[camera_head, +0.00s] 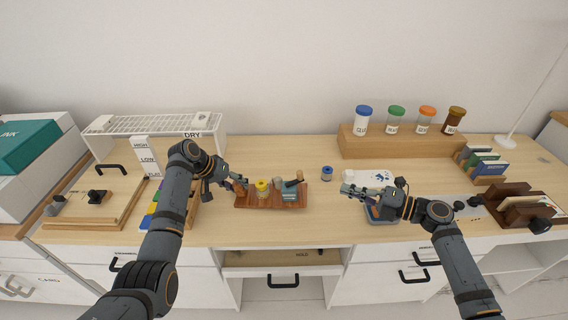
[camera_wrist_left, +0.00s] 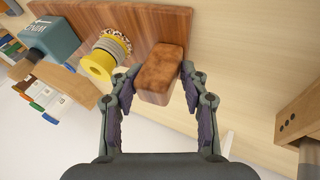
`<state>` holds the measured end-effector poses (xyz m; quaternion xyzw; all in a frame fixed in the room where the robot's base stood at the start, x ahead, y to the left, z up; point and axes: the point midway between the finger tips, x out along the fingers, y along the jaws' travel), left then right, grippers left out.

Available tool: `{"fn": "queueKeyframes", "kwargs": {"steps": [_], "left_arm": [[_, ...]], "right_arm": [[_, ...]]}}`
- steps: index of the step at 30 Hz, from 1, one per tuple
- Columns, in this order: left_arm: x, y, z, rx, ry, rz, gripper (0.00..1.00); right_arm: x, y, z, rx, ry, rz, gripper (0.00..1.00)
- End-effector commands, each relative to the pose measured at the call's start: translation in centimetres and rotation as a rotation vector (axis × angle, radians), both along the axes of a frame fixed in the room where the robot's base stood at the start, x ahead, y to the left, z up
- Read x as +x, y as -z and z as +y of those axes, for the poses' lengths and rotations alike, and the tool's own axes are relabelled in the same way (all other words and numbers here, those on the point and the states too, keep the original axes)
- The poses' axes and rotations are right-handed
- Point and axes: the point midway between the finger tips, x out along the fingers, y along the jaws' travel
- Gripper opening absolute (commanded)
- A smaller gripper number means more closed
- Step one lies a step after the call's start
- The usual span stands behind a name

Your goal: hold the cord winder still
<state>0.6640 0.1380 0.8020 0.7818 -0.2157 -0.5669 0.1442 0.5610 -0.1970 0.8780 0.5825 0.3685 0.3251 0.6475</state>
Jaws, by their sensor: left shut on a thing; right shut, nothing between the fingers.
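The cord winder (camera_head: 271,204) is a reddish-brown wooden board lying flat on the desk. It bears a yellow spool (camera_head: 262,187), a grey-teal box (camera_head: 288,190) with lettering and a wooden-ended crank (camera_head: 295,181). In the left wrist view the board (camera_wrist_left: 176,19), the yellow spool (camera_wrist_left: 98,64) and a brown block (camera_wrist_left: 161,67) at the board's end show close up. My left gripper (camera_head: 243,184) is at the winder's left end, shut on the brown block, a finger on each side. My right gripper (camera_head: 346,189) is shut and empty, right of the winder and apart from it.
A small blue-topped jar (camera_head: 327,173) stands behind, between the grippers. A blue tray (camera_head: 381,215) lies under my right arm. A wooden step (camera_head: 400,146) with several lidded jars stands at the back. A white drying rack (camera_head: 155,124) is at left. Desk front centre is clear.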

Motion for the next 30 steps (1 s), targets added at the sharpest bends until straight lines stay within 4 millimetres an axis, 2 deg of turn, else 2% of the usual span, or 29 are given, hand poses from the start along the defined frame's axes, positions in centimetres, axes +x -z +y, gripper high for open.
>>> {"fn": "queueKeyframes", "kwargs": {"steps": [1,9,10,16,26,30], "left_arm": [[-0.4,0.7,-0.1,-0.001,0.001,0.015,0.0],[-0.4,0.7,-0.1,0.0,0.001,0.014,0.0],[-0.4,0.7,-0.1,0.0,0.001,0.014,0.46],[-0.2,0.5,0.0,0.0,0.0,0.009,0.73],[-0.1,0.0,0.1,0.0,-0.001,0.003,0.73],[-0.5,-1.7,1.2,0.002,0.0,-0.001,0.73]], "right_arm": [[0.0,0.1,0.0,0.0,0.0,0.0,0.0],[0.0,0.1,0.0,0.0,0.0,0.0,0.0],[0.0,0.1,0.0,0.0,0.0,0.0,0.0],[0.0,0.1,0.0,0.0,0.0,0.0,0.0],[0.0,0.0,0.0,0.0,0.0,0.0,0.0],[0.0,0.0,0.0,0.0,0.0,0.0,0.0]]}}
